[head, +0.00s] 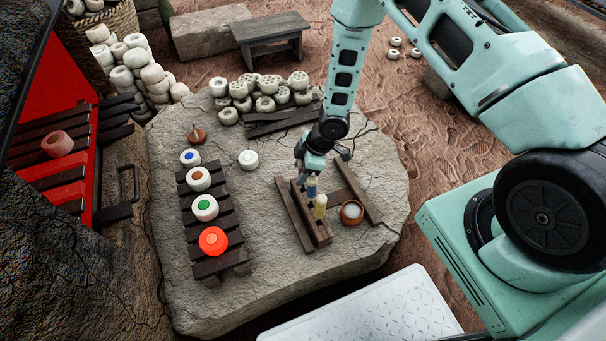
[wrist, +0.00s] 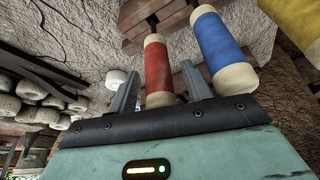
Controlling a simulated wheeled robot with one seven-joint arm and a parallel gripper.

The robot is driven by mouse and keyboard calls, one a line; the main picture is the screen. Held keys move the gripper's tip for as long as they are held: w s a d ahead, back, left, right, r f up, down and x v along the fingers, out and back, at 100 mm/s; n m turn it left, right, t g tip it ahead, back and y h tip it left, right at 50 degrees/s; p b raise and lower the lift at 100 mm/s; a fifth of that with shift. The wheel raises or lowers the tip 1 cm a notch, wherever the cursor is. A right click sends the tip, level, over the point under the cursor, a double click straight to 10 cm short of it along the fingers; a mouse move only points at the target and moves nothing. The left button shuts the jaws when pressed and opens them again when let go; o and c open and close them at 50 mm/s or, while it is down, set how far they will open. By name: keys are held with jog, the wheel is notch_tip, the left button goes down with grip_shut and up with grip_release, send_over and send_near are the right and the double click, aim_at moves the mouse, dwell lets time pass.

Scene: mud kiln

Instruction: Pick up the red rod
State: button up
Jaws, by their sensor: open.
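The red rod (wrist: 157,62) has pale ends and stands in a dark wooden rack (head: 312,220). In the wrist view it lies between the two fingers of my gripper (wrist: 160,75), which is open. One finger is on its left and the other is between it and a blue rod (wrist: 220,42). I cannot tell whether either finger touches the red rod. In the head view my gripper (head: 304,178) is over the far end of the rack and hides the red rod. The blue rod (head: 311,187) shows just in front of it.
A yellow rod (head: 320,206) stands nearer in the rack. A brown bowl (head: 351,213) sits to its right. A slatted stand (head: 205,238) at left carries several white pots and a glowing orange one (head: 213,241). The stone between stand and rack is clear.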

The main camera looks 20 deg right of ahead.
grip_shut()
jog(key=shift+r+p, duration=1.55)
jog(key=shift+r, duration=3.55)
